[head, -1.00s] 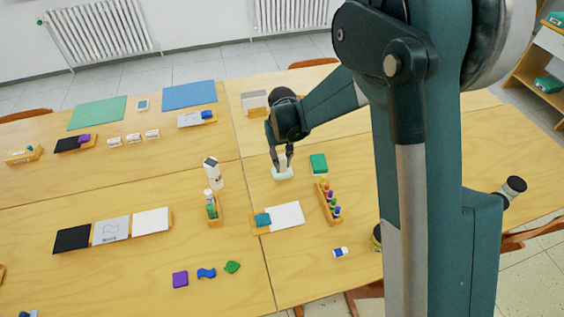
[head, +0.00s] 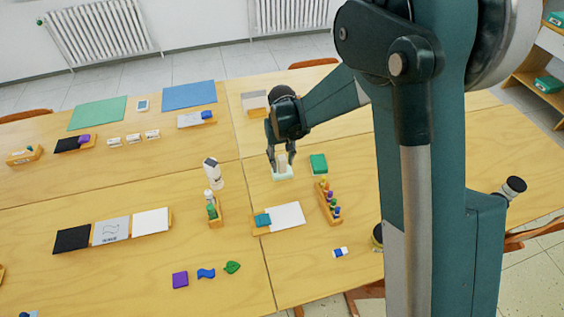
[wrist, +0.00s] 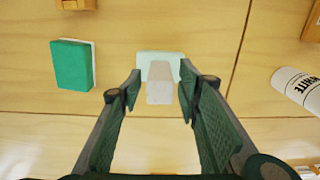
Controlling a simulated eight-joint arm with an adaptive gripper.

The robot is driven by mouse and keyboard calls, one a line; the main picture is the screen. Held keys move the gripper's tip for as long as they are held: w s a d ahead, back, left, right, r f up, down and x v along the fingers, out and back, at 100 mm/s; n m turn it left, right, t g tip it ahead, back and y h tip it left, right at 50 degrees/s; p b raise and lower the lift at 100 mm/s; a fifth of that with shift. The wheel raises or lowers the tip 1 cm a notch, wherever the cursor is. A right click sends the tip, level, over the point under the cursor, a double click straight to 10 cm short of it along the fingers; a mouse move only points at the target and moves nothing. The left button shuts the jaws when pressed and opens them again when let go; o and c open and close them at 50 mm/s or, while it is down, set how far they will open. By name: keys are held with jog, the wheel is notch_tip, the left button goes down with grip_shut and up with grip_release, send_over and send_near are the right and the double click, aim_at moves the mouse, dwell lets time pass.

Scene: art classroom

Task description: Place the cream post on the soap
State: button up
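The cream post (head: 282,163) stands upright on the pale mint soap (head: 283,176), on the table in the middle of the head view. In the wrist view the post (wrist: 160,88) lies between the fingers, with the soap (wrist: 144,58) under and beyond it. My gripper (wrist: 160,82) is open around the post, with a small gap showing on each side. My gripper also shows in the head view (head: 281,158), with its fingers low beside the post. The post's contact with the soap is partly hidden by the post itself.
A green block (head: 319,163) is right of the soap; a wooden rack of coloured pegs (head: 328,203) is nearer. A white tube (head: 212,173) stands to the left. White paper (head: 287,215) with a teal block (head: 262,219) beside it lies in front. Table around the soap is clear.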

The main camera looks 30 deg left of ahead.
notch_tip(320, 180, up, 11)
jog(key=shift+r+p, duration=0.15)
jog(key=shift+p, duration=0.5)
dwell(0.4)
dwell(0.4)
jog(key=shift+d+r, duration=0.2)
jog(key=shift+d, duration=0.05)
jog(key=d+r+m+t, duration=0.1)
jog(key=d+r, duration=0.5)
jog(key=d, duration=0.4)
jog(key=d+r+m+t+y, duration=0.1)
jog(key=d+r+m, duration=0.1)
jog(key=d+r, duration=0.65)
jog(key=d+r+m+t, duration=0.1)
jog(key=d+r, duration=0.2)
jog(key=d, duration=1)
jog(key=s+d+m+t, duration=0.1)
jog(key=s+d, duration=0.4)
jog(key=d, duration=0.3)
jog(key=s+d+r+m+t, duration=0.1)
jog(key=s+d+m, duration=0.1)
jog(key=s+d, duration=0.4)
jog(key=s+d+r+m+t+h, duration=0.1)
jog(key=s+d, duration=0.5)
jog(key=d, duration=0.6)
jog(key=shift+s+m+t, duration=0.15)
jog(key=shift+m+t, duration=0.35)
jog(key=shift+t, duration=0.1)
